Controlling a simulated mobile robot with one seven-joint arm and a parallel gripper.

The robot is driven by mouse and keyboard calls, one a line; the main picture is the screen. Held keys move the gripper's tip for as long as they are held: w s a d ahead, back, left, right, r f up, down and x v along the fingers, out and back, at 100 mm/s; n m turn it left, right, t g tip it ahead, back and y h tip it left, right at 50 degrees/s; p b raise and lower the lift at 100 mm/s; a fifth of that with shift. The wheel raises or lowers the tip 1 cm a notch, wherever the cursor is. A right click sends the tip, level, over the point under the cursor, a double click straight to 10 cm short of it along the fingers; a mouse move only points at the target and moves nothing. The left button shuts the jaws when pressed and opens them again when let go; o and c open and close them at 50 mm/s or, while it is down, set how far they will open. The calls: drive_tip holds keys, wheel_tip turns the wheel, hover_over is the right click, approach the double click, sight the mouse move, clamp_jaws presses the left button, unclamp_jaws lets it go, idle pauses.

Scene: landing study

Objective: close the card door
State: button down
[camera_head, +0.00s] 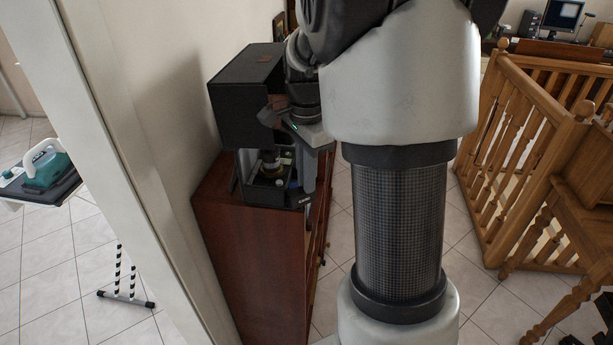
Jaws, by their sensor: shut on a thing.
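A black boxy device (279,194) stands on the brown cabinet at the picture's centre-left. Its large black upper part (238,116) stands over an open lower bay with small parts inside. I take the card door to be part of this device, but I cannot make out its outline or how far open it is. My gripper (292,150) is at the device's right front, with one finger reaching down beside the bay. It is shut on what seems to be the card door; the contact is small and partly hidden by my gripper and arm.
The reddish-brown cabinet (255,255) stands against the pale wall (165,75). A wooden railing (520,150) and a wooden table or chair (575,240) stand to the right. Tiled floor (480,310) is clear between the cabinet and the railing. My arm hides much of the centre.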

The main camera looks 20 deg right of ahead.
drive_tip(key=w+n, duration=0.1)
drive_tip(key=n, duration=0.3)
drive_tip(key=shift+w+d+p, duration=0.15)
drive_tip(key=shift+w+p, duration=0.2)
drive_tip(key=shift+w+a+n+p, duration=0.15)
drive_tip(key=shift+w+n, duration=0.3)
drive_tip(key=shift+n, duration=0.75)
drive_tip(key=shift+w+a+n+p, duration=0.15)
drive_tip(key=shift+w+n, duration=0.3)
drive_tip(key=shift+n, duration=0.75)
drive_tip(key=c, duration=1.8)
unclamp_jaws()
drive_tip(key=shift+o, duration=0.2)
